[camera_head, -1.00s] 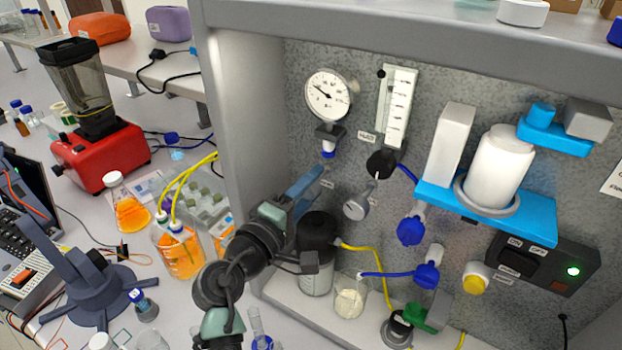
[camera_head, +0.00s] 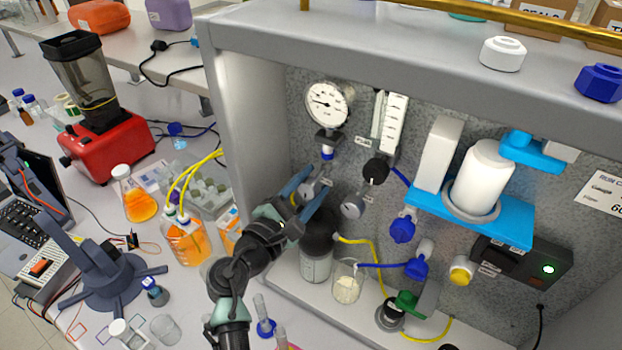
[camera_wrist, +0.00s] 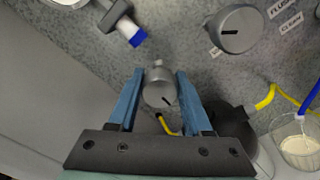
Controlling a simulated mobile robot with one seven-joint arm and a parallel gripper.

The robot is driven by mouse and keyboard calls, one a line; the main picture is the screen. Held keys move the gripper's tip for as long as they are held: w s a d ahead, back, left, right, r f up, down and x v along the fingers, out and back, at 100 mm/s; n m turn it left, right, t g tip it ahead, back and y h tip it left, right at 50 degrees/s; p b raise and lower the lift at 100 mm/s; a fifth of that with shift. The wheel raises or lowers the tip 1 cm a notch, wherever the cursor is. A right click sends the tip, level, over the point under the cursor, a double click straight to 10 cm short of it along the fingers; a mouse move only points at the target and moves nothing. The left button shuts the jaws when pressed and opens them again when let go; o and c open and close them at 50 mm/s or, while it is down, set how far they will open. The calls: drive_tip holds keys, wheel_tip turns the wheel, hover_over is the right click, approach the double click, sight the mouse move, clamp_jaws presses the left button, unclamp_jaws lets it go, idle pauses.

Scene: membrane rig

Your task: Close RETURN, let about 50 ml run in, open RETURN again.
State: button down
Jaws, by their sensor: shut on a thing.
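My gripper (camera_head: 306,188) is shut on a small round grey knob (camera_wrist: 160,88) low on the left of the speckled panel. In the wrist view the knob sits between the two blue fingers, with a dark mark on its lower right face. Any lettering beside it is too small to read, so I cannot confirm that it is RETURN. A second grey knob (camera_head: 353,206), also in the wrist view (camera_wrist: 237,30), stands to the right by labels reading FLUSH and CLEAN. A glass beaker (camera_head: 347,287) with cream contents stands on the rig's floor below a blue tube.
A pressure gauge (camera_head: 328,103) and a flow meter (camera_head: 392,122) are above. A dark-topped bottle (camera_head: 316,262) stands below my gripper. Blue valves (camera_head: 402,229) and a switch box with a lit green lamp (camera_head: 548,269) are to the right. The grey side wall (camera_head: 252,150) is close at left.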

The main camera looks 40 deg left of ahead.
drive_tip(key=shift+f+n, duration=0.1)
drive_tip(key=shift+n, duration=0.3)
drive_tip(key=shift+c, duration=1.6)
unclamp_jaws()
drive_tip(key=s+b, duration=0.3)
drive_tip(key=s, duration=1)
drive_tip(key=shift+d+b, duration=0.3)
drive_tip(key=shift+d, duration=0.05)
